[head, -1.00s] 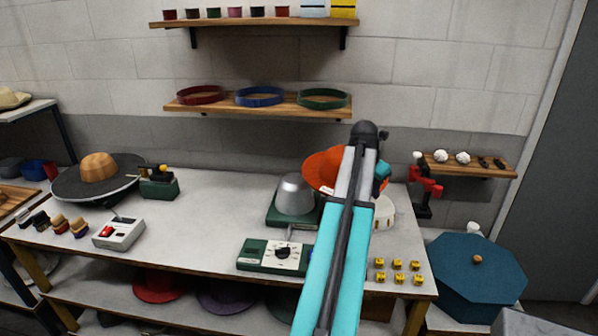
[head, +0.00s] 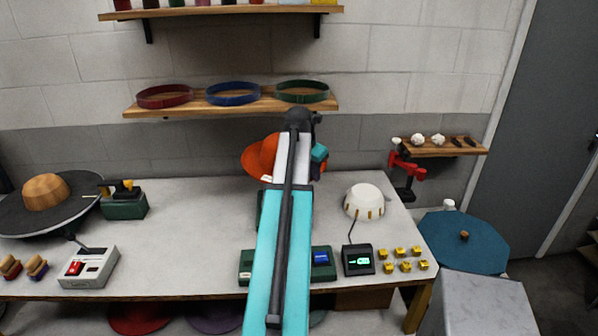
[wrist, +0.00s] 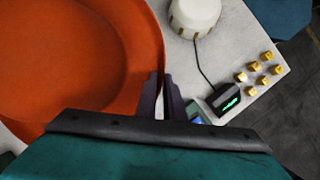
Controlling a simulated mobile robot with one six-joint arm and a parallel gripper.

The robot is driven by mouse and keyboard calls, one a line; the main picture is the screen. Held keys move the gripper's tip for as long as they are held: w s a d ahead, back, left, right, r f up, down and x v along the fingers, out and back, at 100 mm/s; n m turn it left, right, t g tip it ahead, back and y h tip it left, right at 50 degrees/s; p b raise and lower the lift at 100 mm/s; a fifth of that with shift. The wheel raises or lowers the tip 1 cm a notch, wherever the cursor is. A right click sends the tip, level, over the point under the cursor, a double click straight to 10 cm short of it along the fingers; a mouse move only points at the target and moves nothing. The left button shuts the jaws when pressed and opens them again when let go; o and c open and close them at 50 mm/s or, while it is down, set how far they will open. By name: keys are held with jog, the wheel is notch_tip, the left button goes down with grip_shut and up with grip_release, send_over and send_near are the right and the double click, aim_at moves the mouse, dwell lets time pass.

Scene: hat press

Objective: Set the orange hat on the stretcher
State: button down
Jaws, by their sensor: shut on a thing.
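The orange hat (head: 258,158) is held up above the back of the table, partly hidden behind my arm in the head view. In the wrist view the hat (wrist: 60,65) fills the left side, its brim edge reaching my gripper. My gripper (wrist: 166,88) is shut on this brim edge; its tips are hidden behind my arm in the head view. The white dome with brown slots, which looks like the stretcher (head: 364,201), stands bare on the table right of the hat. It also shows in the wrist view (wrist: 194,14), beyond the brim and apart from it.
A cable joins the dome to a black box with a green display (head: 358,260). Several yellow blocks (head: 404,266) lie at the table's right. A red clamp (head: 406,168) stands at the back right. A shelf with belts (head: 230,105) hangs above. A green control box (head: 321,263) is partly hidden.

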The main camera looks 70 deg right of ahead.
jog(key=shift+w, duration=0.4)
jog(key=shift+f, duration=0.15)
jog(key=shift+f+b, duration=3.8)
jog(key=shift+f, duration=3.85)
jog(key=c, duration=1.8)
grip_release()
jog(key=shift+r, duration=0.1)
